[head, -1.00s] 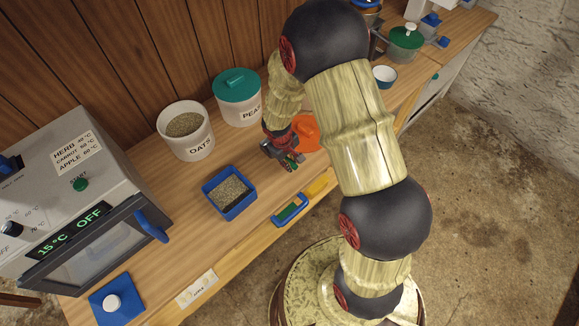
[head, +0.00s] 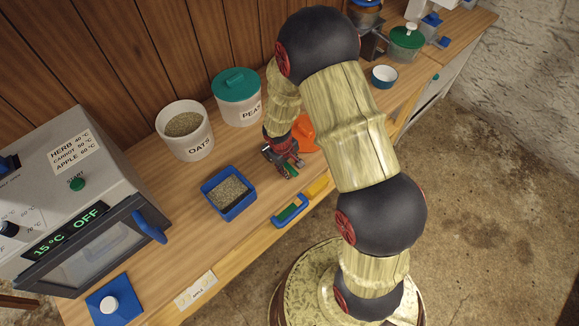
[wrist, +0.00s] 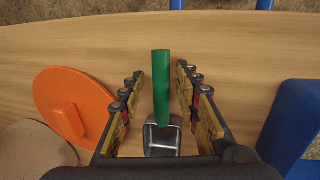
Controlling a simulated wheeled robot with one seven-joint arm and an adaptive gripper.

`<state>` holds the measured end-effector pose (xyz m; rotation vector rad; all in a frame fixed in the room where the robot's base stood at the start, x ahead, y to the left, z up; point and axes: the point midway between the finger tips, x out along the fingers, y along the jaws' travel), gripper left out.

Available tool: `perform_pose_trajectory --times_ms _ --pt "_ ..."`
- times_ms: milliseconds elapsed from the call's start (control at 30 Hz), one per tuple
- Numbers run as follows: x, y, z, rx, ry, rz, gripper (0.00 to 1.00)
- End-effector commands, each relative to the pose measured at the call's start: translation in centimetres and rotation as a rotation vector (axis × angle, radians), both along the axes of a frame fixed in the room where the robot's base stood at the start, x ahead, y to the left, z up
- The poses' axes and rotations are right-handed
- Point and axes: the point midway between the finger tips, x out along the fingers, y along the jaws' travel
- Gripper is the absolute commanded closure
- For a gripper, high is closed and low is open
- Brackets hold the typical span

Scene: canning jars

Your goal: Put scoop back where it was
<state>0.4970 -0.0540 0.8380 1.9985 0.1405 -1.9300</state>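The scoop (wrist: 162,105) has a green handle and a grey metal bowl. In the wrist view it lies on the wooden worktop, with the handle pointing away from me and the bowl near my palm. My gripper (wrist: 160,100) is open, with one finger on each side of the scoop. A gap shows between the handle and both fingers, so nothing is held. In the head view my gripper (head: 286,169) is low over the worktop, right of the blue tray, and it mostly hides the scoop.
An orange lid (wrist: 72,112) lies left of my fingers. The blue tray (head: 234,213) of grain is close on the other side. The oats tub (head: 190,146) and the green-lidded tub (head: 238,105) stand behind. A blue handle (head: 289,218) sticks out at the worktop's front edge.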

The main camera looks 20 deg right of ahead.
Motion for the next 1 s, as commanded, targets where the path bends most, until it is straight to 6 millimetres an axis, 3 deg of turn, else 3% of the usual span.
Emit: perform_pose_trajectory --times_ms 367,800,1000 --pt "0.0 0.0 0.8 -0.001 -0.001 0.0 0.67" --pt "-0.5 1.5 9.1 0.0 -0.004 0.002 0.67" --pt "-0.7 2.0 11.5 0.001 -0.002 0.0 0.67"
